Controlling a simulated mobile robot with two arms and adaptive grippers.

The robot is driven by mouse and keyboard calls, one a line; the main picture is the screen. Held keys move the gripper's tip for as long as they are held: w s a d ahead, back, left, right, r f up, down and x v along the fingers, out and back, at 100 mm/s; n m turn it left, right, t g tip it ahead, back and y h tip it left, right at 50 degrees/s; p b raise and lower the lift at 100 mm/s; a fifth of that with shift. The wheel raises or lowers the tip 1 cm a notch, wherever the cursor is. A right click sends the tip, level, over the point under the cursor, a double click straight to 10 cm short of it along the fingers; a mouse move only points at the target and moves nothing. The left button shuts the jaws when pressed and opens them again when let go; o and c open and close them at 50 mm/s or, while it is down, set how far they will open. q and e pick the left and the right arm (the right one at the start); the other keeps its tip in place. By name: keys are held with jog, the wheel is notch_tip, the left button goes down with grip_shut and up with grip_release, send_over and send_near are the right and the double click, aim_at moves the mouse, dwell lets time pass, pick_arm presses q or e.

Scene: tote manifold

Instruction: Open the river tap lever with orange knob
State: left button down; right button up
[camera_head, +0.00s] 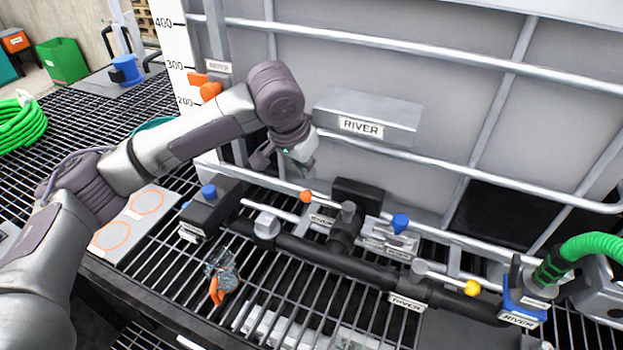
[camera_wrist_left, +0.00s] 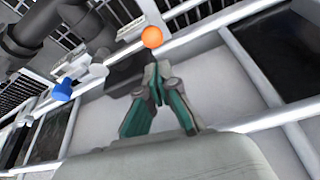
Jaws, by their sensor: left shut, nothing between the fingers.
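The orange knob (camera_head: 306,196) is a small ball just above the black pipe (camera_head: 310,252), in front of the grey tank. It also shows in the left wrist view (camera_wrist_left: 152,37), just beyond my fingertips. Its lever is thin and hard to make out. My left gripper (camera_head: 298,160) hangs above the knob in the head view, pointing down. In the left wrist view its green-and-grey fingers (camera_wrist_left: 156,72) come together at the tips, shut and empty. A small gap seems to separate the tips from the knob; contact cannot be told. My right gripper is out of view.
A yellow-knobbed lever (camera_head: 472,288) and a blue knob (camera_head: 400,223) sit further right along the pipe. Another blue knob (camera_head: 209,192) is left. Tank frame bars (camera_head: 400,158) run close behind my gripper. An orange-handled item (camera_head: 222,285) lies on the grating.

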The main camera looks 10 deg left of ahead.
aim_at(327, 203)
pick_arm(q)
jog(key=x, duration=0.5)
jog(key=shift+f, duration=0.1)
jog(key=shift+d, duration=0.1)
